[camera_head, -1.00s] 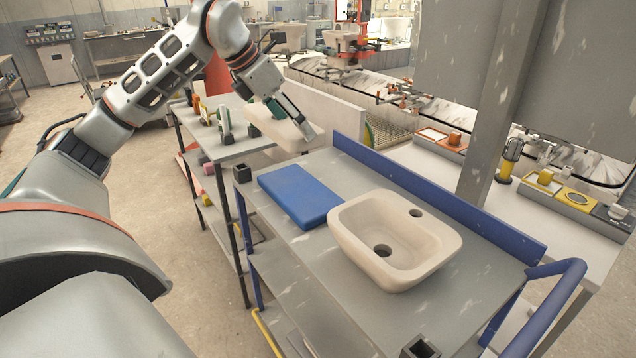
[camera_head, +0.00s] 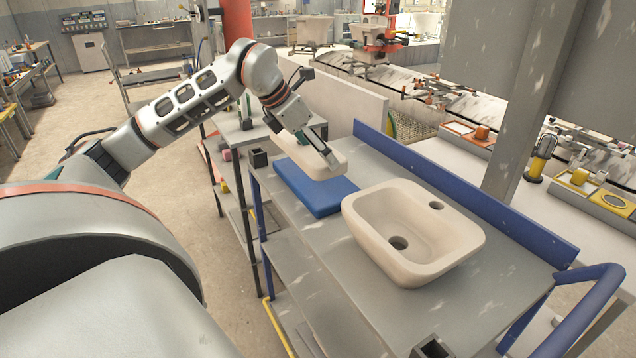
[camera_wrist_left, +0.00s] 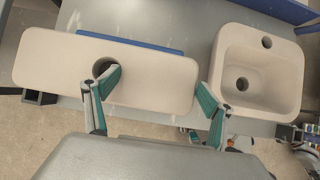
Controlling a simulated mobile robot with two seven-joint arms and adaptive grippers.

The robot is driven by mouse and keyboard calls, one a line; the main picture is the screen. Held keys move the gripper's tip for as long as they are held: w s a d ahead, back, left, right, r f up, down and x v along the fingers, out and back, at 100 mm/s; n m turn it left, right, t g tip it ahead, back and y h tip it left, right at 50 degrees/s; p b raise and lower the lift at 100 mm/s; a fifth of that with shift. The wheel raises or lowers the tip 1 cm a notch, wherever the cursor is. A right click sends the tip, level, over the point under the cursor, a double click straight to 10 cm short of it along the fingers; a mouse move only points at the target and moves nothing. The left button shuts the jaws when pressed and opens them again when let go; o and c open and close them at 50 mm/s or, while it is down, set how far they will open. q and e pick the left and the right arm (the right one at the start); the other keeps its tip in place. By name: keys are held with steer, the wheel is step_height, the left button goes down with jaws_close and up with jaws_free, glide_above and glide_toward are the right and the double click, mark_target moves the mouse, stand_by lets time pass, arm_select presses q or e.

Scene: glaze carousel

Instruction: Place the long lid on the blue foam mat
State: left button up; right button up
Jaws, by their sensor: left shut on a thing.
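The long lid (camera_head: 318,167) is a beige slab with rounded corners and a round hole. It is over the blue foam mat (camera_head: 318,199), covering the mat's far part in the head view; whether it touches is unclear. My left gripper (camera_head: 326,152) is shut on the lid's right part. In the left wrist view the lid (camera_wrist_left: 50,60) spans the upper left, with one finger of the gripper (camera_wrist_left: 160,84) at the hole and the other at the right end. Most of the mat (camera_wrist_left: 150,45) is hidden behind the lid there. My right gripper is not in view.
A beige basin (camera_head: 375,248) stands right of the mat on the grey cart top (camera_head: 480,290). A blue rail (camera_head: 470,199) runs along the cart's back edge. A small dark square holder (camera_head: 432,350) is at the front. A shelf rack with small items stands left.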

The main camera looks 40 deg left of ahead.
mark_target(303, 162)
arm_select(q)
steer(key=shift+f+b, duration=0.35)
steer(key=shift+f, duration=3.45)
steer(key=o, duration=1.8)
steer(key=b+v, duration=0.1)
steer(key=v, duration=0.6)
steer(key=shift+s+b, duration=0.15)
steer(key=shift+b, duration=0.2)
steer(key=shift+v, duration=2.4)
